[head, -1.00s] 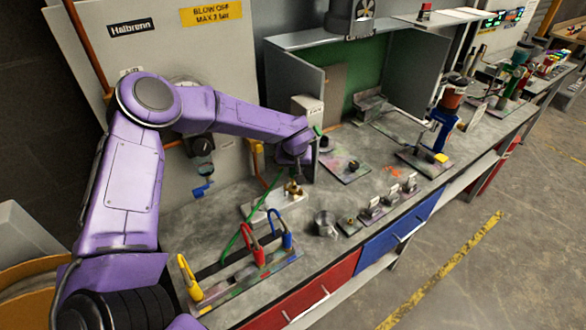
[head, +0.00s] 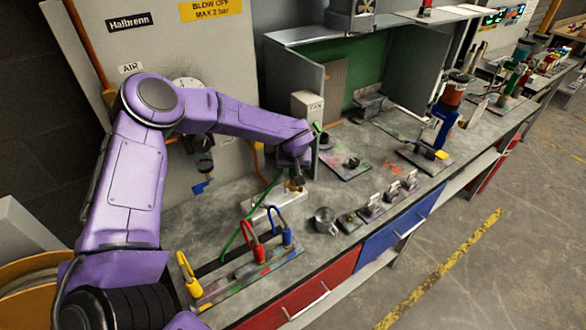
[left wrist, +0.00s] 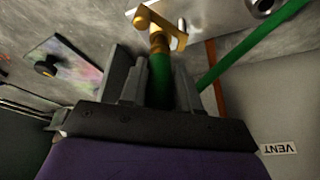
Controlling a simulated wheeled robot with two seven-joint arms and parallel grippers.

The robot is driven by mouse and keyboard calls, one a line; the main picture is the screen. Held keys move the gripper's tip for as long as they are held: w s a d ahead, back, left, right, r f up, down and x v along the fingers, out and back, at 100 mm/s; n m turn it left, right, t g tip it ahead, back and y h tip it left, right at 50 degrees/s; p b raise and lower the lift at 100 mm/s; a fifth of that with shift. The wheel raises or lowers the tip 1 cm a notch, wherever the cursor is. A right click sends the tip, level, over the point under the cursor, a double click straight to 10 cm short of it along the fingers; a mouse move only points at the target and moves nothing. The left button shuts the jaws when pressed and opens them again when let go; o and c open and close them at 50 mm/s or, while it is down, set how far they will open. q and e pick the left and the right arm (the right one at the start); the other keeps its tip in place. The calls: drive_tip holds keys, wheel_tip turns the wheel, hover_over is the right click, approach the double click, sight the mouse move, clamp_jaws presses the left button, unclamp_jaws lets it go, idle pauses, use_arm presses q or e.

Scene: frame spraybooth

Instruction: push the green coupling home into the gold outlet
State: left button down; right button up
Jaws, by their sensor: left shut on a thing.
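My left gripper (head: 299,182) is at the end of the purple arm, low over the bench and right at the gold outlet (head: 292,188). In the left wrist view, the gripper's dark fingers (left wrist: 160,88) are shut on the green coupling (left wrist: 159,75). The coupling is in line with the gold outlet (left wrist: 160,21), and its end meets the gold part. I cannot tell how deep it sits. A green hose (left wrist: 240,55) shows beside the gripper in that view. In the head view the coupling is hidden by the gripper. My right gripper is not in view.
A white box (head: 306,108) and the grey panel with the gauge stand behind.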

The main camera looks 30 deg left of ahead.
use_arm(q)
drive_tip(key=shift+f, duration=0.9)
drive_tip(key=c, duration=0.7)
unclamp_jaws()
drive_tip(key=shift+c, duration=0.2)
drive_tip(key=b+v, duration=0.2)
drive_tip(key=v, duration=0.8)
drive_tip(key=shift+r+b, duration=0.35)
drive_tip(key=shift+d, duration=0.1)
